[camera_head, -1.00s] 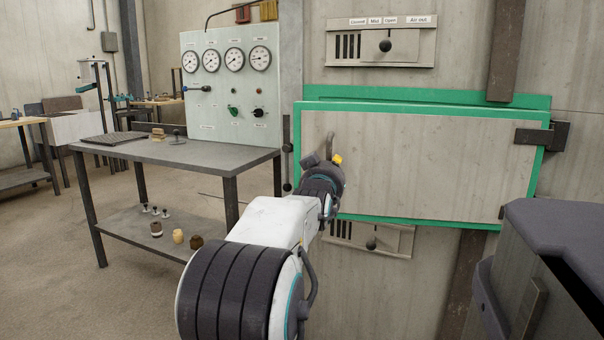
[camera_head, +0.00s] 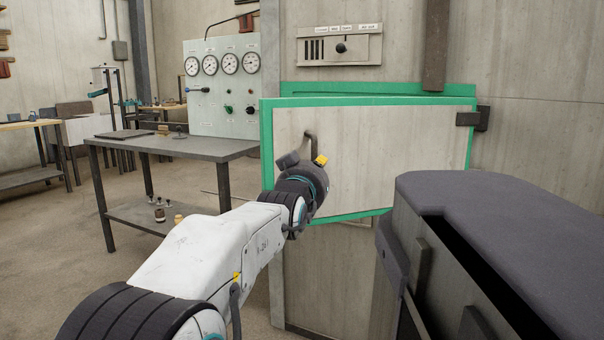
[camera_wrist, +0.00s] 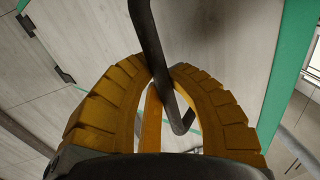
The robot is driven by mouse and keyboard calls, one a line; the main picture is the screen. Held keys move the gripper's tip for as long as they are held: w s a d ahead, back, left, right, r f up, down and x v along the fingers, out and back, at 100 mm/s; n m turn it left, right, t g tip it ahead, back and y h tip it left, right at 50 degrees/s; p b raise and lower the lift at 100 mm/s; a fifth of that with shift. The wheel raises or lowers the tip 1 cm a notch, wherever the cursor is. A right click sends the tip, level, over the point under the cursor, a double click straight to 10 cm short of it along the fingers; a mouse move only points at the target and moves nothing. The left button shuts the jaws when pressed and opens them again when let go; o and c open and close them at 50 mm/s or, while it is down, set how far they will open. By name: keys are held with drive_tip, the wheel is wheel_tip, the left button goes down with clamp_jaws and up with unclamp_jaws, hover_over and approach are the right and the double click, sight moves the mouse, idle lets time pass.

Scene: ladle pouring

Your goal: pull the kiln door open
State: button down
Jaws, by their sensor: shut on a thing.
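The kiln door (camera_head: 405,150) is a pale grey panel with a green edge, hinged on its right. It stands partly open, its left edge swung out from the green surround (camera_head: 390,88). A dark bent bar handle (camera_head: 311,138) sits near its left side and also shows in the wrist view (camera_wrist: 148,35). My gripper (camera_head: 313,158) is at the handle's lower part. In the wrist view its two yellow ribbed fingers (camera_wrist: 160,80) are shut around the bar. The inside of the kiln is hidden behind the door.
A dark-topped grey block (camera_head: 500,215) stands close at the right front. A metal table (camera_head: 170,148) stands at the left, with a gauge panel (camera_head: 222,100) behind it. An air slider plate (camera_head: 338,48) is above the door. Floor is open at the lower left.

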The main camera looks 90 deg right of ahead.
drive_tip(key=shift+a, duration=0.4)
drive_tip(key=c, duration=1.1)
unclamp_jaws()
drive_tip(key=shift+v, duration=6.05)
